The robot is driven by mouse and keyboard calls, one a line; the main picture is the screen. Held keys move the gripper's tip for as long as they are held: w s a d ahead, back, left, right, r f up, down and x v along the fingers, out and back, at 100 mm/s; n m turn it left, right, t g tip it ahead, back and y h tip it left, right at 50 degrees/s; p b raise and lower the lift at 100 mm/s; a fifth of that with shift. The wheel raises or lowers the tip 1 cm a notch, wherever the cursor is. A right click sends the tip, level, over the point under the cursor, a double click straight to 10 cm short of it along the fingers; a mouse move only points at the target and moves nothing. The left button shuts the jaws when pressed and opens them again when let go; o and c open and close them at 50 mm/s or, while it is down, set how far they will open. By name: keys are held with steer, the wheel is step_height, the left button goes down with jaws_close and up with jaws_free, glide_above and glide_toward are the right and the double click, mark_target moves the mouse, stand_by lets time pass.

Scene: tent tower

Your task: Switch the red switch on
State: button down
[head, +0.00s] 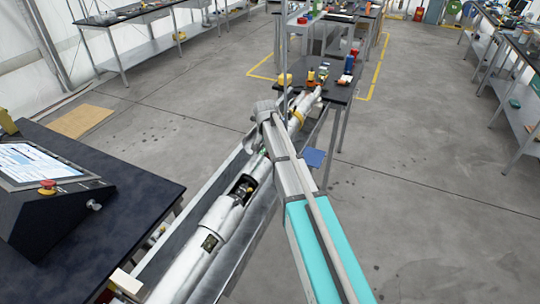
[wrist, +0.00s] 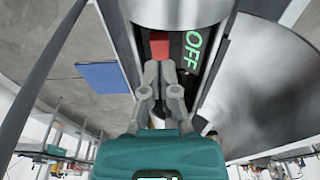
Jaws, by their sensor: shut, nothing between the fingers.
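The red switch (wrist: 159,46) shows in the wrist view inside a dark slot of a shiny metal cylinder (wrist: 262,90). Green lit letters reading OFF (wrist: 193,49) stand just to its right. My gripper (wrist: 159,66) is shut and empty, with its fingertips at the lower edge of the red switch and covering part of it. I cannot tell whether the tips touch it. In the head view the long metal cylinder (head: 215,225) lies in a trough left of my arm. The switch and my fingertips cannot be made out there.
A black table (head: 105,225) with a console screen (head: 38,162) and red button (head: 47,187) stands at left. A small dark table (head: 335,92) with objects stands beyond the cylinder. A blue sheet (head: 314,157) shows near the cylinder, also in the wrist view (wrist: 104,77). The floor at right is clear.

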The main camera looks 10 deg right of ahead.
steer(key=shift+f+b, duration=1.45)
steer(key=shift+b, duration=0.05)
stand_by(1.4)
steer(key=shift+r, duration=0.15)
steer(key=shift+r+p, duration=3.4)
steer(key=shift+p, duration=0.15)
steer(key=s+f+n+g+y+b, duration=0.1)
steer(key=s+n, duration=0.6)
steer(key=s, duration=2.2)
steer(key=shift+f+b, duration=0.6)
steer(key=shift+f, duration=0.1)
